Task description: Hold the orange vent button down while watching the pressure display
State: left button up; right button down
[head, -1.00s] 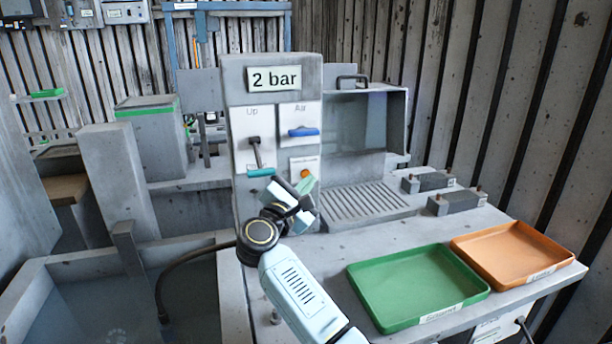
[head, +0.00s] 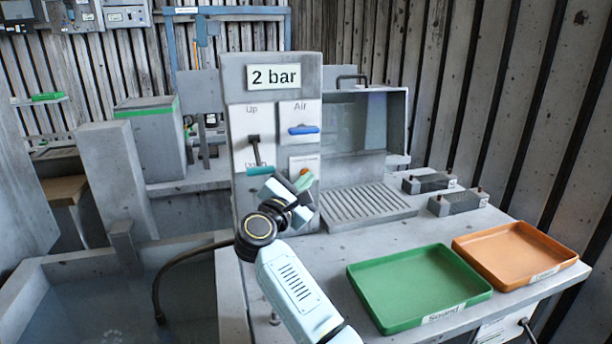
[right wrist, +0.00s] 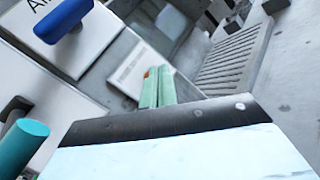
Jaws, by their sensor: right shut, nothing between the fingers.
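The orange vent button (head: 304,172) sits low on the front of the grey control panel (head: 243,75), under the blue Air handle (head: 303,130). The pressure display (head: 274,77) at the panel's top reads "2 bar". My right gripper (head: 304,183) is shut and empty, with its pale green fingertips at the button. In the right wrist view the shut fingers (right wrist: 158,85) cover most of the button, and only a small orange edge (right wrist: 147,73) shows. I cannot tell whether the fingertips touch it or whether it is pressed in. My left gripper is not in view.
A lever with a teal grip (head: 261,170) hangs left of the button, close to my right gripper. A clear-fronted cabinet (head: 398,125) and a slatted grate (head: 365,203) stand right. A green tray (head: 365,285) and an orange tray (head: 480,243) lie on the bench.

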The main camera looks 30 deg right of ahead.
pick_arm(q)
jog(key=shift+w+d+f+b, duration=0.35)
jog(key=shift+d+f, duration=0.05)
pick_arm(e)
jog(key=shift+w, duration=0.25)
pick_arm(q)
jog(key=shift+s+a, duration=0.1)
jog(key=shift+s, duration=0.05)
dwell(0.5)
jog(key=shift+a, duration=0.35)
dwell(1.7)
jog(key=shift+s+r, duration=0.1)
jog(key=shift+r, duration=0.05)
pick_arm(e)
jog(key=shift+s+a, duration=0.15)
jog(key=shift+s, duration=0.6)
pick_arm(q)
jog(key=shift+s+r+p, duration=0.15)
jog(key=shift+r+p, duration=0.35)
jog(key=shift+p, duration=0.15)
pick_arm(e)
jog(key=shift+s+a, duration=0.2)
jog(key=shift+s, duration=0.6)
jog(key=shift+s+a, duration=0.2)
jog(key=shift+s, duration=0.65)
jog(key=shift+s+a, duration=0.2)
jog(key=shift+s, duration=0.6)
